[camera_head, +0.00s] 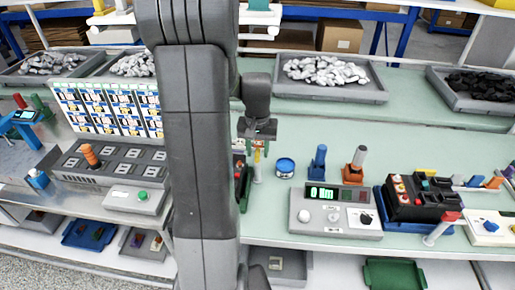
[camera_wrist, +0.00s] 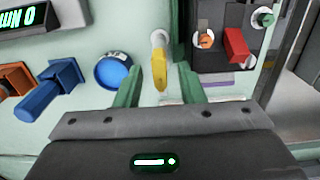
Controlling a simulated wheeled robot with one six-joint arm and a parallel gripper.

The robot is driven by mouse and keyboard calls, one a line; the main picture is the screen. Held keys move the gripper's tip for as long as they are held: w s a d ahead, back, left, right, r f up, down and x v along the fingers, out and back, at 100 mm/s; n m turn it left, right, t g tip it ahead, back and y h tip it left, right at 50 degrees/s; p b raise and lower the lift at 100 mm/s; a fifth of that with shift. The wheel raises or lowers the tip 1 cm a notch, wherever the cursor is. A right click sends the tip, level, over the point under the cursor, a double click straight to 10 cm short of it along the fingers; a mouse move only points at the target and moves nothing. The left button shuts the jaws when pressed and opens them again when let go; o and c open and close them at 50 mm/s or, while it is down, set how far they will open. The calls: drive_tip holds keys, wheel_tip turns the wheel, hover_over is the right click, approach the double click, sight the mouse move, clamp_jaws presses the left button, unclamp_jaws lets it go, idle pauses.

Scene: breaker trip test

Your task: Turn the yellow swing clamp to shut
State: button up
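The yellow swing clamp (camera_wrist: 160,72) shows in the wrist view as a yellow lever pointing toward my gripper from a white post (camera_wrist: 158,38). In the head view the yellow clamp (camera_head: 257,156) is small, just below my gripper (camera_head: 258,130). In the wrist view my gripper (camera_wrist: 157,80) is open. Its two green fingers stand on either side of the lever, with a gap on both sides, and it holds nothing. Whether the fingertips are level with the lever in depth is hard to tell.
A dark breaker unit (camera_wrist: 220,42) with a red switch (camera_wrist: 237,46) stands right of the clamp in the wrist view. A blue round tin (camera_wrist: 114,70), a blue tool (camera_wrist: 48,92) and an orange tool (camera_wrist: 17,78) stand left. A grey torque meter (camera_head: 336,216) sits on the bench.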

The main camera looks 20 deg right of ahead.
clamp_jaws()
drive_tip(key=shift+n, duration=0.4)
drive_tip(key=n, duration=0.3)
drive_tip(key=shift+n+b, duration=0.35)
drive_tip(key=shift+n, duration=0.05)
drive_tip(key=n, duration=0.9)
drive_tip(key=shift+b, duration=0.4)
drive_tip(key=n, duration=0.4)
drive_tip(key=shift+r+n, duration=0.1)
drive_tip(key=shift+n, duration=0.2)
